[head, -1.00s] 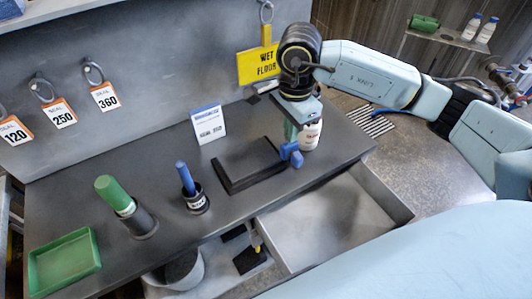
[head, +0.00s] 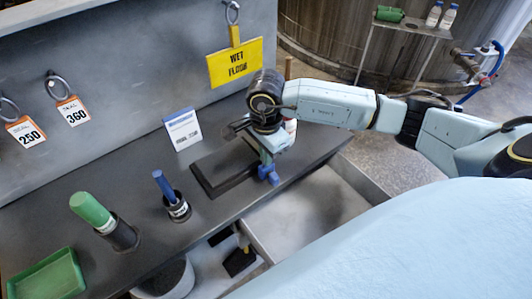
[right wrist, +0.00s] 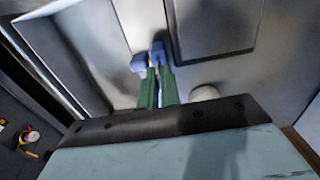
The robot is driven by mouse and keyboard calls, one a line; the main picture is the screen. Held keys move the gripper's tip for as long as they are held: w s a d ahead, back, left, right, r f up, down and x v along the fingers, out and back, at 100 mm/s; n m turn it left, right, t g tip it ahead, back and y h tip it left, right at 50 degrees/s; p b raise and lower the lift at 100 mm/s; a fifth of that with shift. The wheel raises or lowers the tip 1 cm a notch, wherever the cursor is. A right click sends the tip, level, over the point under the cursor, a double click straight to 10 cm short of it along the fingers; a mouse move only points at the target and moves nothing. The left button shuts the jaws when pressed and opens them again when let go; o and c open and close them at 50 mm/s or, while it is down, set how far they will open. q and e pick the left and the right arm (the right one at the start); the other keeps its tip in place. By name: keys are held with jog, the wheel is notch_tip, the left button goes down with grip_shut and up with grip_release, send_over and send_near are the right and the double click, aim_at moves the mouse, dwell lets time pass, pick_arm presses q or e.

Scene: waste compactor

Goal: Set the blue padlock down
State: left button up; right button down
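The blue padlock (head: 268,173) hangs from my right gripper (head: 266,157), beside the right end of a dark rectangular tray or mat (head: 202,184) on the grey counter. In the right wrist view, the green fingers of my right gripper (right wrist: 157,73) close on the padlock, whose blue parts (right wrist: 139,63) show at and between the tips. I cannot tell whether the padlock touches the surface below. My left gripper is not in view.
A blue-handled tool in a black holder (head: 177,207) and a green-topped cylinder (head: 95,212) stand left of the mat. A green tray (head: 48,280) lies at lower left. A white card (head: 182,129) stands behind. An open drawer (head: 300,222) is below the counter's front.

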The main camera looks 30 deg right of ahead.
jog(key=c, duration=1.6)
grip_release()
notch_tip(320, 180, up, 12)
jog(key=shift+r, duration=0.1)
